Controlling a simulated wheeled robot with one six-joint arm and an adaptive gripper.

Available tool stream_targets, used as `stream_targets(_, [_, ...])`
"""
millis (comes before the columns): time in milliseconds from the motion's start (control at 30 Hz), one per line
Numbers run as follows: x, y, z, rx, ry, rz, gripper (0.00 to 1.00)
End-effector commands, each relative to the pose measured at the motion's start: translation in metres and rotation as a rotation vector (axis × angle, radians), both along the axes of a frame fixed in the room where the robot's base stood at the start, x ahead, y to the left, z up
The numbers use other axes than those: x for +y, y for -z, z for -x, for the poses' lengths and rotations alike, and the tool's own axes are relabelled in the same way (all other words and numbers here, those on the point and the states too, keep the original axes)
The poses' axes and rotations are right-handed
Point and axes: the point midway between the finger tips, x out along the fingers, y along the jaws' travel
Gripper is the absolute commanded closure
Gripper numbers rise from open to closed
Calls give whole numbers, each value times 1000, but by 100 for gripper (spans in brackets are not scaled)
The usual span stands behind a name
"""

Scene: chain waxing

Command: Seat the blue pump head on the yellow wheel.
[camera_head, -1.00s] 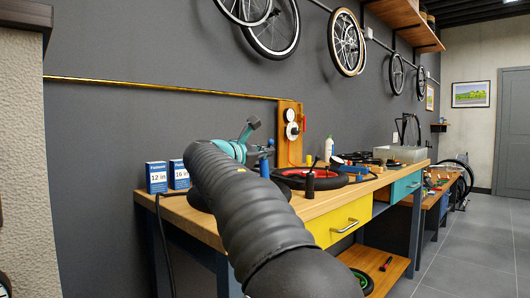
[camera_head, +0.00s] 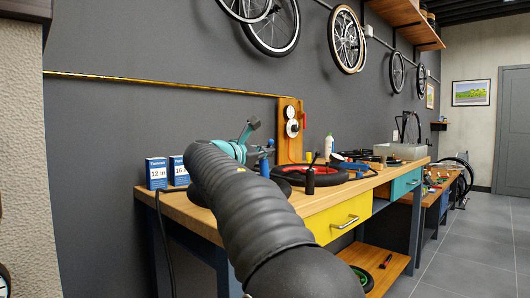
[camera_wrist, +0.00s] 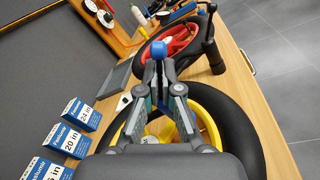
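In the wrist view the blue pump head (camera_wrist: 158,49) is at the tips of my gripper (camera_wrist: 159,70), whose fingers are closed in around it. The yellow wheel (camera_wrist: 205,118) with its black tyre lies flat on the bench below and behind the fingers. My gripper hides part of its rim and hub. The pump head appears above the wheel's far side; I cannot tell whether they touch. In the head view my arm hides most of the yellow wheel, and a blue part (camera_head: 265,165) shows just beyond my gripper.
A red wheel (camera_head: 284,170) lies farther along the wooden bench (camera_head: 330,203), with a black upright pump (camera_wrist: 212,48) beside it. Blue-and-white boxes (camera_head: 157,173) stand at the bench's left end. An orange board (camera_head: 284,125) stands by the wall.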

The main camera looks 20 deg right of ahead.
Motion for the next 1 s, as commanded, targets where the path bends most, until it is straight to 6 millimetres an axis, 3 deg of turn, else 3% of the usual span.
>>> stream_targets(467, [0,3,0,0,0,0,100])
stream_targets(633, [0,3,0,0,0,0,65])
stream_targets(1000, [4,3,2,0,-1,-1,65])
